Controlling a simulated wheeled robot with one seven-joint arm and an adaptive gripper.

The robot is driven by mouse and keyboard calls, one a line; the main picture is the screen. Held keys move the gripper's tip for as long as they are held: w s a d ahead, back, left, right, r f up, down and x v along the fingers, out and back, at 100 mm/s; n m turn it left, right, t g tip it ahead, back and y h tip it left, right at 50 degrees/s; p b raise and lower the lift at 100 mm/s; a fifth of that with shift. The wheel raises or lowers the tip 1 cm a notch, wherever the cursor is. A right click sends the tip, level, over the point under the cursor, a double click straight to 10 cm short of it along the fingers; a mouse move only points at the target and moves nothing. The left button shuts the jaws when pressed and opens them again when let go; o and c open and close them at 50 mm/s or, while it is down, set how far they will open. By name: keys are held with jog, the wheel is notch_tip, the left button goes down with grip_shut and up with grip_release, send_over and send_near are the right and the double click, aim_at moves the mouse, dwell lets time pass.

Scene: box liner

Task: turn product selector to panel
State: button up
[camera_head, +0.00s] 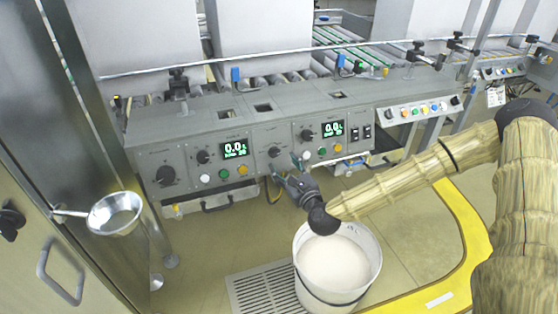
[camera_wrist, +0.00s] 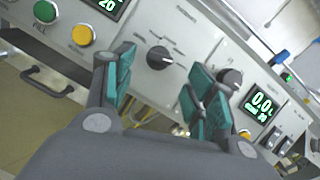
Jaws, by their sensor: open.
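The product selector is a black rotary knob (camera_head: 275,151) on the grey control panel, between the two green-lit displays. In the wrist view the knob (camera_wrist: 158,57) shows with printed labels around it, too small to read surely. A light mark shows on its right side. My gripper (camera_head: 291,167) is open just in front of the panel, at and below the knob. In the wrist view its teal-padded fingers (camera_wrist: 160,78) stand apart, one on each side of the knob in the picture. Nothing is between them, and contact with the knob is not visible.
Several coloured buttons, displays (camera_head: 235,149) and other black knobs (camera_head: 166,176) sit nearby on the panel. A white bucket (camera_head: 337,263) stands on the floor below my forearm. A metal funnel (camera_head: 115,213) juts out at left. A rail (camera_head: 270,54) and conveyor run behind.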

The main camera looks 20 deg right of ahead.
aim_at(277, 156)
jog(key=shift+w+a+b, duration=0.2)
jog(key=shift+w, duration=1.05)
jog(key=shift+w+a+b, duration=0.15)
jog(key=shift+w+a, duration=0.05)
jog(key=shift+w, duration=1.05)
jog(key=c, duration=1)
